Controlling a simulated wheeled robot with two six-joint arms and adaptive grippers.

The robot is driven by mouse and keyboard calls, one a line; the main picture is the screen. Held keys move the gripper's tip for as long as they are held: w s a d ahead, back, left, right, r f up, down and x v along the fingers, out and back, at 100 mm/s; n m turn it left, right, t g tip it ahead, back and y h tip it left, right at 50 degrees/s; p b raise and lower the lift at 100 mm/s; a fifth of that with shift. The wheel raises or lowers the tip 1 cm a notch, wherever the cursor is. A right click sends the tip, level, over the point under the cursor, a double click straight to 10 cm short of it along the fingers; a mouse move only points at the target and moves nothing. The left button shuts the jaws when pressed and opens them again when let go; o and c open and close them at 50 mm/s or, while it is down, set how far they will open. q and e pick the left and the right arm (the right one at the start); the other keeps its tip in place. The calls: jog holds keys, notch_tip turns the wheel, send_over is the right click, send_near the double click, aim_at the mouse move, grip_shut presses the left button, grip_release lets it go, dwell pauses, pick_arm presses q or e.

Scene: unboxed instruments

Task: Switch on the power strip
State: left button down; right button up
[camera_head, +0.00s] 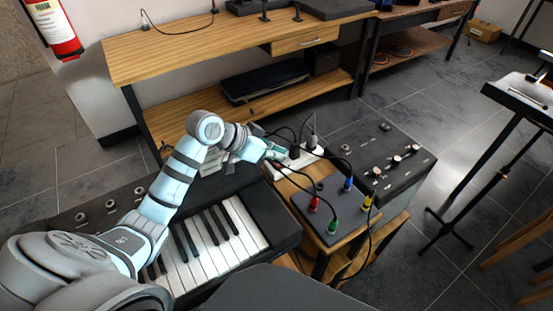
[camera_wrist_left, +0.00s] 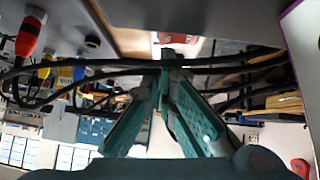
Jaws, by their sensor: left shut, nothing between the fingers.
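The white power strip (camera_head: 291,160) lies on the small wooden stand between the keyboard and the dark mixer box, with black plugs and cables on it. My left gripper (camera_head: 277,150) is shut and empty, its teal fingertips at the strip's left part. In the left wrist view the closed fingers (camera_wrist_left: 172,62) point at a pale surface with a red patch (camera_wrist_left: 187,47), which may be the strip's switch. The fingertips partly hide it, and I cannot tell whether they touch it. My right gripper is not in view.
A grey box (camera_head: 329,205) with coloured plugs and looping black cables sits in front of the strip. The keyboard (camera_head: 222,238) lies under my left arm. The mixer box (camera_head: 385,160) stands to the right. Black cables (camera_wrist_left: 110,67) cross near the fingers in the wrist view.

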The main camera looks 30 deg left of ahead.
pick_arm(q)
jog(key=shift+s+f, duration=0.1)
jog(key=shift+f, duration=0.25)
jog(key=shift+d+p, duration=0.15)
jog(key=shift+p, duration=0.45)
jog(key=shift+f, duration=0.25)
jog(key=shift+w+a+r, duration=0.25)
jog(key=shift+w+a, duration=0.1)
jog(key=shift+a, duration=0.35)
